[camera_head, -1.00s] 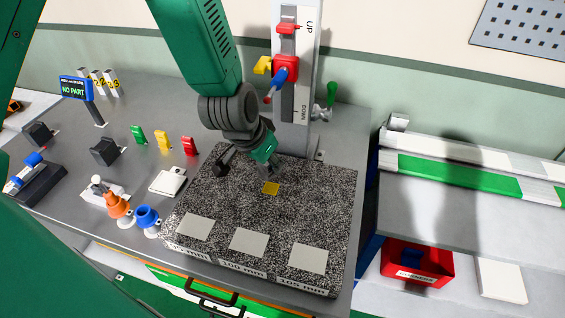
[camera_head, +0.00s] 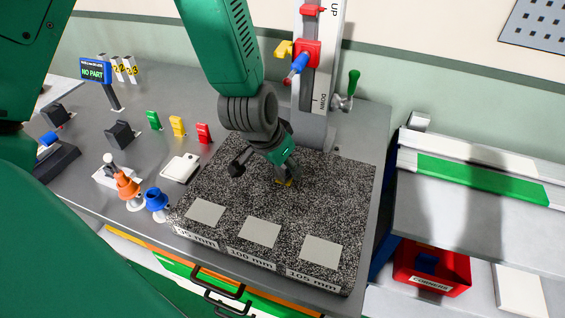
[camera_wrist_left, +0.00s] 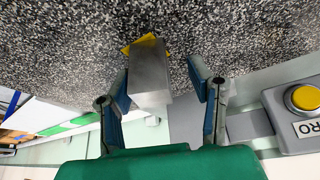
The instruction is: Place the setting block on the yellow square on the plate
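The setting block (camera_wrist_left: 150,78) is a plain grey metal block. In the left wrist view its far end is at the yellow square (camera_wrist_left: 127,49), which is partly hidden behind it, with yellow showing at its edges. It looks upright on the square, but the contact is hard to see. My left gripper (camera_wrist_left: 162,88) is open around the block, with a clear gap to the right finger and little or none to the left one. In the head view my left gripper (camera_head: 284,178) is low over the speckled plate (camera_head: 335,195), covering most of the yellow square (camera_head: 286,183). My right gripper is out of view.
A height-gauge column (camera_head: 318,95) stands close behind the plate. Grey pads (camera_head: 259,232) lie along the plate's front. Orange (camera_head: 128,186) and blue (camera_head: 156,200) holders and a white item (camera_head: 180,168) stand to the left. The plate's right side is clear.

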